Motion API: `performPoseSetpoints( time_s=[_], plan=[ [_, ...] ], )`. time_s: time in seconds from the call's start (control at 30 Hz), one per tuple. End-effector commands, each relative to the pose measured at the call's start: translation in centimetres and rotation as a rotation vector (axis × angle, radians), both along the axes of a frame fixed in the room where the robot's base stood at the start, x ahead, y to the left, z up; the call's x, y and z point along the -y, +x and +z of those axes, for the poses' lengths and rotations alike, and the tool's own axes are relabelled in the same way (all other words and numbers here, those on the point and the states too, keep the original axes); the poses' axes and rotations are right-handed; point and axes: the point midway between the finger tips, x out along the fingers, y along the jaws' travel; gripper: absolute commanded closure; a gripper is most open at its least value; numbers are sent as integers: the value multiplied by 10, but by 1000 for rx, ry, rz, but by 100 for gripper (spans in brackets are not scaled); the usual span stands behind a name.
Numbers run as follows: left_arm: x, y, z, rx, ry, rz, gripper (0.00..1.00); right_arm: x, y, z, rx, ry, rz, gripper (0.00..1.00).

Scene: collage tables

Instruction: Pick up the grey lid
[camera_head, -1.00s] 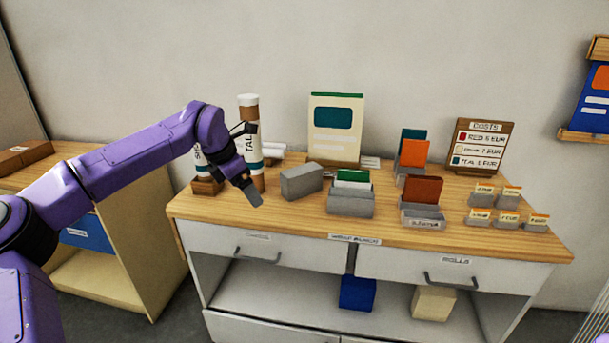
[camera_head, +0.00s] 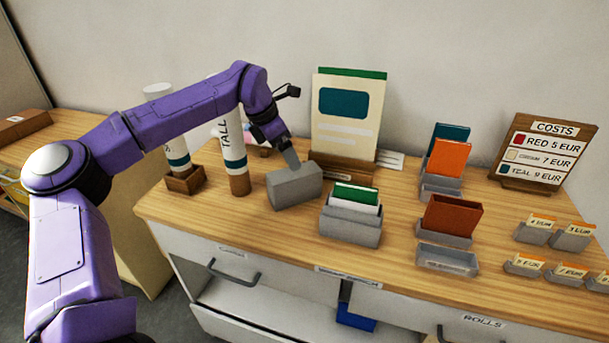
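The grey lid (camera_head: 295,190) looks like a plain grey block with a flat long side. It stands on the wooden tabletop, left of the grey holder with white and green cards (camera_head: 351,226). My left gripper (camera_head: 291,160) comes down from above, and its grey fingers meet the lid's top edge near the middle. Only one finger shows clearly; the other side is hidden, so I cannot tell if the fingers are closed on the lid. The lid seems to rest on the table. My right gripper is not in view.
Labelled tubes (camera_head: 232,150) stand close left of the lid. A cream board (camera_head: 346,120) stands behind it. Grey holders with orange (camera_head: 450,158) and brown cards (camera_head: 452,216) and a costs sign (camera_head: 543,150) are to the right. Bare wood (camera_head: 215,215) lies in front.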

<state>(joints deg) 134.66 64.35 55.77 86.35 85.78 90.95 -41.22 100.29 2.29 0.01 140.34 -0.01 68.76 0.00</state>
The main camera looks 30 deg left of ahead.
Motion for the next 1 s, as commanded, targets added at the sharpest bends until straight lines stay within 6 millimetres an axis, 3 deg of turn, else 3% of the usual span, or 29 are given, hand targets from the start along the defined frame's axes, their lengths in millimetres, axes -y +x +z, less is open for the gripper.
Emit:
performPoseSetpoints(
  time_s=[0.1,0.53,1.0],
  plan=[
    [3,7,-22,-6,0,2,8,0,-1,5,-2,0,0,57],
    [14,28,-83,-6,0,1,8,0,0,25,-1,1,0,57],
    [15,30,-89,-3,-1,0,8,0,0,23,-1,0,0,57]
  ],
)
